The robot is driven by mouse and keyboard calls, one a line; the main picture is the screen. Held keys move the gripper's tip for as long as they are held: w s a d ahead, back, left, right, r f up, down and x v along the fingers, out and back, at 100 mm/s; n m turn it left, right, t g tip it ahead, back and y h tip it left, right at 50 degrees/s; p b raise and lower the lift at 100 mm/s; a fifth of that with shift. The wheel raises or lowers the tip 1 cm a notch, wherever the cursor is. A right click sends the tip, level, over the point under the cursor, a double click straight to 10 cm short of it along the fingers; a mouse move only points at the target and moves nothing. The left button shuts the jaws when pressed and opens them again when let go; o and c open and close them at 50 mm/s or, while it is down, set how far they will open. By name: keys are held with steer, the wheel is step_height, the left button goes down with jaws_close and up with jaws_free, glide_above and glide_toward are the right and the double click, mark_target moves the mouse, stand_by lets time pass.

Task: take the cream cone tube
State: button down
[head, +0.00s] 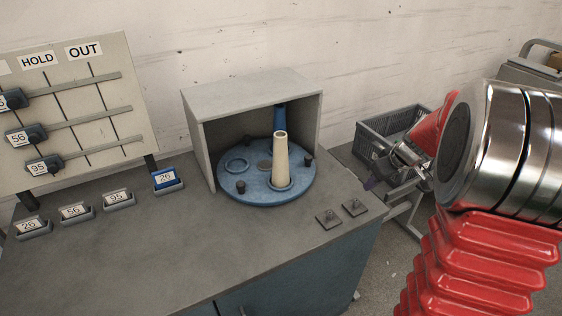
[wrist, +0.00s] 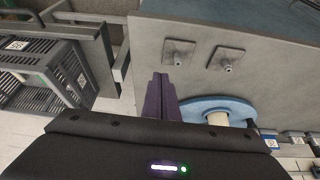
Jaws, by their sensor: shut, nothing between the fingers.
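The cream cone tube (head: 281,160) stands upright on the front part of the blue round turntable (head: 240,190), at the open front of a grey box housing. In the head view my gripper (head: 369,183) is to the right of the cabinet edge, well apart from the tube.
A blue cone tube (head: 279,117) stands behind the cream one, inside the grey housing (head: 200,150). Dark pegs rise from the turntable. Two square plates with studs (head: 329,219) lie near the cabinet's right edge. A grey crate (head: 372,135) stands behind my arm. Numbered blocks sit at left.

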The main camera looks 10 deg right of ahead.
steer(key=s+a+r, duration=0.4)
steer(key=a+r, duration=0.1)
steer(key=a, duration=0.3)
steer(key=s+a+r, duration=0.3)
steer(key=a+r, duration=0.1)
steer(key=a, duration=0.4)
steer(key=s+a+r+m, duration=0.1)
steer(key=s+a, duration=0.4)
steer(key=s, duration=0.2)
steer(key=s+a+r+m+h, duration=0.1)
steer(key=s+a, duration=0.3)
steer(key=s, duration=0.4)
steer(key=shift+s+a+r+t, duration=0.2)
steer(key=shift+a+r+t, duration=0.1)
steer(key=shift+a+r, duration=0.1)
steer(key=c, duration=2.5)
jaws_free()
